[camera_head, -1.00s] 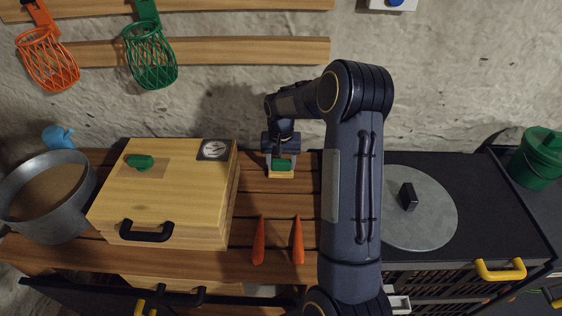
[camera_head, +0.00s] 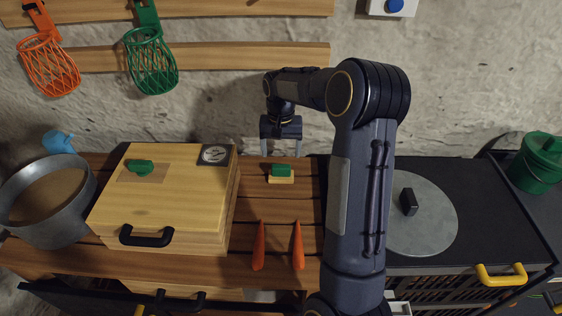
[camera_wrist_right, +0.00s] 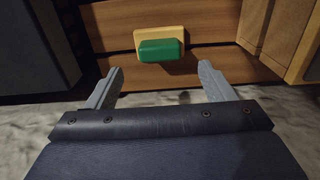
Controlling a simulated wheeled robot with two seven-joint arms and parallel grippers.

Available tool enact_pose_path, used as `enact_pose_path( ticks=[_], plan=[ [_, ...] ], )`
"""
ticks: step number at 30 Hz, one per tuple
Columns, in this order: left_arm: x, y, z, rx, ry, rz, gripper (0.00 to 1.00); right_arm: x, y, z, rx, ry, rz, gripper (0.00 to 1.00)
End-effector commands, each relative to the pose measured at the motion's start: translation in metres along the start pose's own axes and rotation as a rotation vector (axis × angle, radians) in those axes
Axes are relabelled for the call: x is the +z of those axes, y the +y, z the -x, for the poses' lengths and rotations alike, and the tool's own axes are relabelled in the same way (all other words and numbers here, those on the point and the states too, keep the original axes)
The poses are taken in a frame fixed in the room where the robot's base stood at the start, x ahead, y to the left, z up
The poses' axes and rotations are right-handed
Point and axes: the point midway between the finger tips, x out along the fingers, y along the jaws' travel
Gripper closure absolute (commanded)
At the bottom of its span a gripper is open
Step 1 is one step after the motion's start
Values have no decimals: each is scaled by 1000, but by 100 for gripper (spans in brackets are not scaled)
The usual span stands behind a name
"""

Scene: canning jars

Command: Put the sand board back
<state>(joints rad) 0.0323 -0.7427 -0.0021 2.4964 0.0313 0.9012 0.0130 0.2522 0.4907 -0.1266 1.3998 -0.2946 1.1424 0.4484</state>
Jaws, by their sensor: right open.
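A small pale yellow board with a green handle (camera_head: 281,172) lies on the brown slatted worktop, right of a wooden box. It also shows in the right wrist view (camera_wrist_right: 160,34), beyond my fingertips. My right gripper (camera_head: 281,148) is open and empty, raised above and behind this small board, apart from it. Its two grey fingers show spread in the right wrist view (camera_wrist_right: 160,70). A thin tan board with a green handle (camera_head: 128,174) lies on the box top. I cannot tell which of these is the sand board. My left gripper is out of view.
The wooden box (camera_head: 190,190) has a black front handle. A grey pot (camera_head: 75,212) stands left of it. Two carrots (camera_head: 259,245) lie on the worktop's front part. A round grey lid (camera_head: 430,228) lies on the black surface at right. A green bucket (camera_head: 538,165) is far right.

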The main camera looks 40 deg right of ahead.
Motion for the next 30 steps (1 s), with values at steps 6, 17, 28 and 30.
enact_pose_path(
  ticks=[6, 17, 28, 30],
  plan=[
    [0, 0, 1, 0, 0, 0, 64, 0, 0, 36, 0, 2, 0, 24],
    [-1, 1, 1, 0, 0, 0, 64, 59, 0, 87, -124, 45, 101, 24],
    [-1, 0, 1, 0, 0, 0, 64, 243, 4, 114, -410, 216, 398, 24],
    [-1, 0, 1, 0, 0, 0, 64, 271, 6, 106, -446, 248, 442, 24]
  ],
)
